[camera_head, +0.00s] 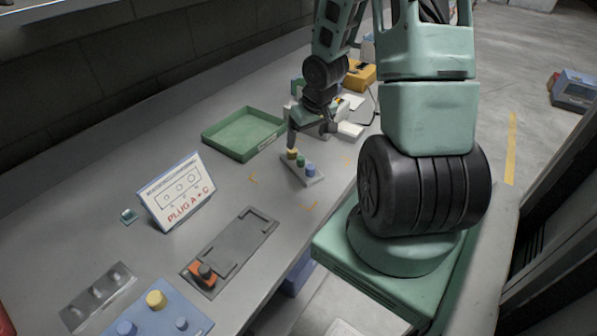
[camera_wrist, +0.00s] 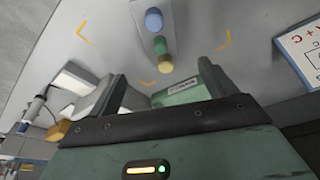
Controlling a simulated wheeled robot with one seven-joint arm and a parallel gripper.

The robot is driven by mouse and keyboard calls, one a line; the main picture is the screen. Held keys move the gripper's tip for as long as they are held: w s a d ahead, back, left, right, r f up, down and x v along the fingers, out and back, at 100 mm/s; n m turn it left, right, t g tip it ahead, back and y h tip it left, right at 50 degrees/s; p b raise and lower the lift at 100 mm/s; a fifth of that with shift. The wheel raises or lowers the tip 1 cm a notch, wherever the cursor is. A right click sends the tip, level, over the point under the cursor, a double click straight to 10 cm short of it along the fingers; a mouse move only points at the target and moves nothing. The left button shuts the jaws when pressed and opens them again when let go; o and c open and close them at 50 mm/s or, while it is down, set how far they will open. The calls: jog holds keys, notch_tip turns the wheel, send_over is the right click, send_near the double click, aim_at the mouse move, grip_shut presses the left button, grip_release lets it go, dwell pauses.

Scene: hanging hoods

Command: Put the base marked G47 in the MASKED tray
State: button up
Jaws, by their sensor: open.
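A pale base (camera_head: 309,177) with a yellow, a green and a blue plug in a row stands on the bench, between orange corner marks. It also shows in the wrist view (camera_wrist: 148,12), beyond my fingers. I cannot read a G47 mark on it. My gripper (camera_head: 319,133) is open and empty, close behind the base and above the bench; one finger partly overlaps the yellow plug's end in the head view. A green tray (camera_head: 243,153), empty, lies left of my gripper. Its front label is too small to read. A green labelled wall shows between my fingers in the wrist view (camera_wrist: 182,93).
A sign (camera_head: 178,190) reading "PLUG A + C" stands on the bench. A grey fixture plate (camera_head: 233,247) with an orange clamp lies nearer. A blue block (camera_head: 160,318) with plugs and a grey slotted plate (camera_head: 98,297) are at the front left. A yellow case (camera_head: 359,75) stands behind.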

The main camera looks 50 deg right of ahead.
aim_at(301, 158)
jog(key=x, duration=0.6)
jog(key=shift+f+b, duration=0.1)
jog(key=shift+b, duration=0.3)
jog(key=shift+x, duration=2.6)
jog(key=shift+a, duration=0.15)
jog(key=c, duration=1.3)
jog(key=shift+c, duration=1.4)
